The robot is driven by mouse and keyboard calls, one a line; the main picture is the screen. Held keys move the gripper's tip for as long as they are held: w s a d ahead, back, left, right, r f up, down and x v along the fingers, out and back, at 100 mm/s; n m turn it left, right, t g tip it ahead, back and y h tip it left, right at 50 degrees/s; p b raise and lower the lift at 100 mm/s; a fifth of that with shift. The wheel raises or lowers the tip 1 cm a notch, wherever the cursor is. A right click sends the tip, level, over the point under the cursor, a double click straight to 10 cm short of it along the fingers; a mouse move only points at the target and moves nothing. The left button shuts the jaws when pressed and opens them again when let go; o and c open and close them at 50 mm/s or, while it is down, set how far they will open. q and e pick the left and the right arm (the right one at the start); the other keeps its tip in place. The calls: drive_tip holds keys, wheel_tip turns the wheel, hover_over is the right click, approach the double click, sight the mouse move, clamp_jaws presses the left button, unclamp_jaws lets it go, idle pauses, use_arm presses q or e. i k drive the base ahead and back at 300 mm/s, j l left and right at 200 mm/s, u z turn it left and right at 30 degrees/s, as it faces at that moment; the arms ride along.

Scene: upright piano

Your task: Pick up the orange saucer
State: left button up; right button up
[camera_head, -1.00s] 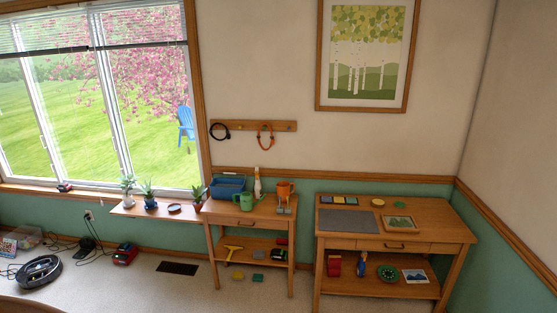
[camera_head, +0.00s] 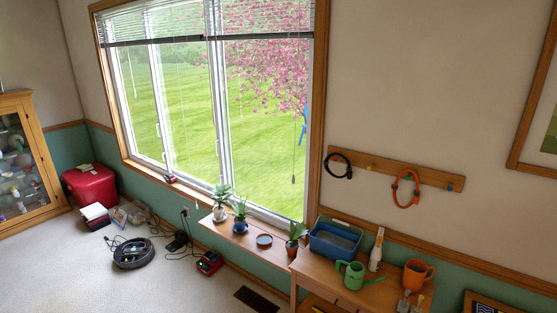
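A small round saucer (camera_head: 264,240) with an orange-brown rim lies on the narrow wooden sill shelf (camera_head: 240,237) under the window. Its inside looks darker and bluish. It sits between a plant in a blue pot (camera_head: 240,224) on its left and a plant in a terracotta pot (camera_head: 293,244) on its right. Nothing covers it. Neither of my grippers is in view.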

sight(265, 240)
drive_tip(key=i+j, duration=0.2)
drive_tip(key=i, duration=0.2)
drive_tip(key=i+j+z, duration=0.15)
drive_tip(key=i, duration=0.3)
drive_tip(key=i+j, duration=0.25)
drive_tip(key=i, duration=0.15)
